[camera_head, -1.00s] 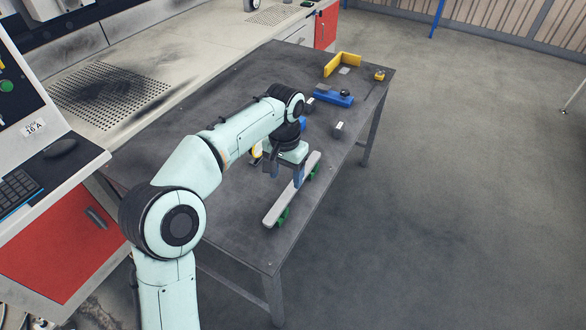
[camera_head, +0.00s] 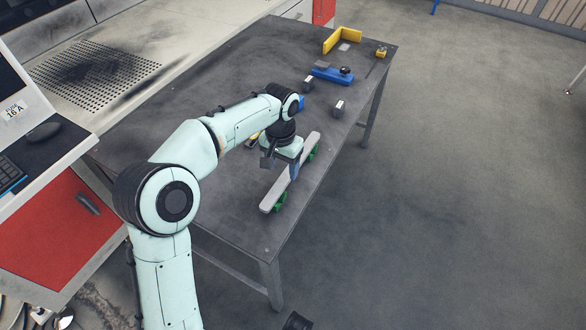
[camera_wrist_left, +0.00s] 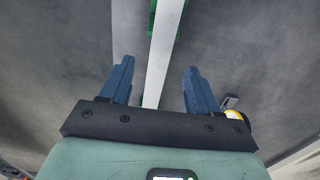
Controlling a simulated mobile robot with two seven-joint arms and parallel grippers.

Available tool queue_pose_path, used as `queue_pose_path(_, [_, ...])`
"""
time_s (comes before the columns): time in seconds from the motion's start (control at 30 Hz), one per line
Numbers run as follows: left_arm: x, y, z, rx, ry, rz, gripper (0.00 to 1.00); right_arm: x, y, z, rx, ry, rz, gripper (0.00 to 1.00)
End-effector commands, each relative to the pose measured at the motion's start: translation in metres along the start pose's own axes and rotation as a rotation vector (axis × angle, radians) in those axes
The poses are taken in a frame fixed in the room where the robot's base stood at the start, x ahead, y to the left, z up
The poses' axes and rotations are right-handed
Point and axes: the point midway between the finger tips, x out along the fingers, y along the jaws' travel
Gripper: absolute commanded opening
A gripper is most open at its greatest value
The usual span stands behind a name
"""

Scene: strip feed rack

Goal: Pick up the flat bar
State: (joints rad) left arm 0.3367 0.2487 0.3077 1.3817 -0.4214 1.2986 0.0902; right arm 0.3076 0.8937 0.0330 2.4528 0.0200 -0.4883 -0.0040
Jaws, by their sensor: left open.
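The flat bar (camera_head: 276,194) is a long, light grey strip. It rests on green supports (camera_head: 280,203) near the right edge of the dark table. It also shows in the left wrist view as a pale strip (camera_wrist_left: 163,45) running away between my fingers. My left gripper (camera_head: 281,167) is open at the middle of the bar, with its blue fingers (camera_wrist_left: 158,68) apart on either side of it. Gaps show between the bar and both fingers in the wrist view. How far the fingertips are above the bar is hard to tell. My right gripper is not seen.
Further back on the dark table (camera_head: 225,80) are a blue fixture (camera_head: 328,73), a yellow angled piece (camera_head: 332,42), a small yellow block (camera_head: 381,52) and small dark blocks (camera_head: 338,109). A workbench with a perforated plate (camera_head: 95,75) stands at the left. Floor at the right is open.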

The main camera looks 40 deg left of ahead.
Motion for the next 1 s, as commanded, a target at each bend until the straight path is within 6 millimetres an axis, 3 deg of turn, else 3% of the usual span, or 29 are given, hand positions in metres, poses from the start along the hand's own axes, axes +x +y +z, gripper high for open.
queue_pose_path(0.3, [0.046, 0.0, -0.006, 0.0, -0.004, 0.0, 0.62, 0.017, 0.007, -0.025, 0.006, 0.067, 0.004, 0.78])
queue_pose_path(0.57, [0.048, 0.0, -0.007, 0.0, 0.0, 0.0, 0.62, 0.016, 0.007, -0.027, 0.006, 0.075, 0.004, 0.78])
queue_pose_path(0.7, [0.048, 0.0, -0.007, 0.0, 0.0, 0.0, 0.16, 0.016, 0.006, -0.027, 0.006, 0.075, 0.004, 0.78])
queue_pose_path(0.77, [0.048, 0.0, -0.007, 0.0, 0.0, 0.0, 0.0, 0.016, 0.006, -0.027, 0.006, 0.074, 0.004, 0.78])
queue_pose_path(1.0, [0.047, 0.0, -0.007, 0.0, 0.002, 0.0, 0.0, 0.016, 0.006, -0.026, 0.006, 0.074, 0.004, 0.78])
